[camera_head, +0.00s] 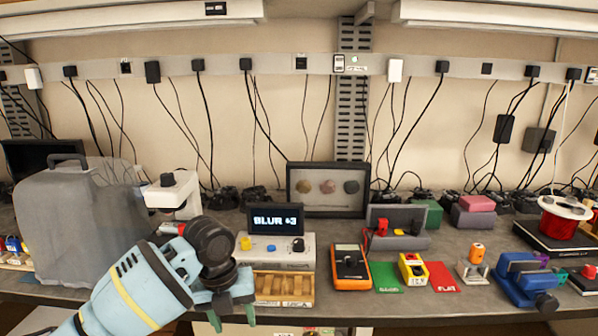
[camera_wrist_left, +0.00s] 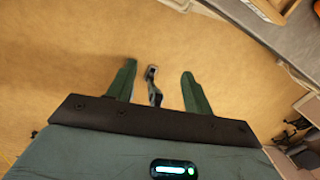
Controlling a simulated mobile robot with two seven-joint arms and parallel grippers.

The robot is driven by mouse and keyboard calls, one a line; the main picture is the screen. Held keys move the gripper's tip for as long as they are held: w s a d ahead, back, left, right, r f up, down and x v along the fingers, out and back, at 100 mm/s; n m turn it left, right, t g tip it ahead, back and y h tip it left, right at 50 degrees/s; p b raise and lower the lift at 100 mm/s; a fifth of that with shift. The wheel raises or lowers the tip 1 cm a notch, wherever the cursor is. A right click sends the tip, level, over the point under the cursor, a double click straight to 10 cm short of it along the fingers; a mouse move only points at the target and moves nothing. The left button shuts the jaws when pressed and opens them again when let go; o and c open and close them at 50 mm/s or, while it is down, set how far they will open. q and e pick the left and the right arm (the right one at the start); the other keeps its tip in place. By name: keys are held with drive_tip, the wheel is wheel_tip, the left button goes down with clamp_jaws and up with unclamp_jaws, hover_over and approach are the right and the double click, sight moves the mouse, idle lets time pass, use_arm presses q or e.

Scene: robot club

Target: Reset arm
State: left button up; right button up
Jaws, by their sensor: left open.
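My left arm comes in from the lower left in the head view, light blue with dark joints. Its gripper (camera_head: 232,314) points down at the front edge of the workbench. The two green fingers are spread apart. In the left wrist view the gripper (camera_wrist_left: 158,82) is open, with no object held between the fingers. Tan floor shows below it, with a small grey and dark item between the fingers in the picture. My right arm and gripper are not in view.
The grey workbench (camera_head: 340,300) is crowded. A display box (camera_head: 275,250) and wooden rack (camera_head: 285,287) stand close behind the gripper. A grey covered case (camera_head: 80,225) is at left. An orange multimeter (camera_head: 350,267) and a blue vise (camera_head: 527,282) are to the right.

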use_arm(q)
drive_tip(key=s+d+f+n+t+h, duration=0.25)
drive_tip(key=s+f+n, duration=0.45)
drive_tip(key=f, duration=0.5)
drive_tip(key=s+d+f+n+t+h, duration=0.25)
drive_tip(key=s+f+n, duration=0.35)
drive_tip(key=f+n, duration=0.4)
drive_tip(key=s+a+f+n+t+y, duration=0.1)
drive_tip(key=s+a+f+n, duration=0.1)
drive_tip(key=s+a+n, duration=0.2)
drive_tip(key=s+a+f+n+t+y, duration=0.1)
drive_tip(key=s+a+f+n+y, duration=0.1)
drive_tip(key=s+n, duration=0.4)
drive_tip(key=s+a+f+n+t+y, duration=0.1)
drive_tip(key=s+a+f+n, duration=0.2)
drive_tip(key=s, duration=0.9)
drive_tip(key=a+n, duration=0.2)
drive_tip(key=a, duration=0.1)
drive_tip(key=shift+s+a+f+y, duration=0.15)
drive_tip(key=shift+s+a+y, duration=0.05)
drive_tip(key=shift+s+y, duration=0.1)
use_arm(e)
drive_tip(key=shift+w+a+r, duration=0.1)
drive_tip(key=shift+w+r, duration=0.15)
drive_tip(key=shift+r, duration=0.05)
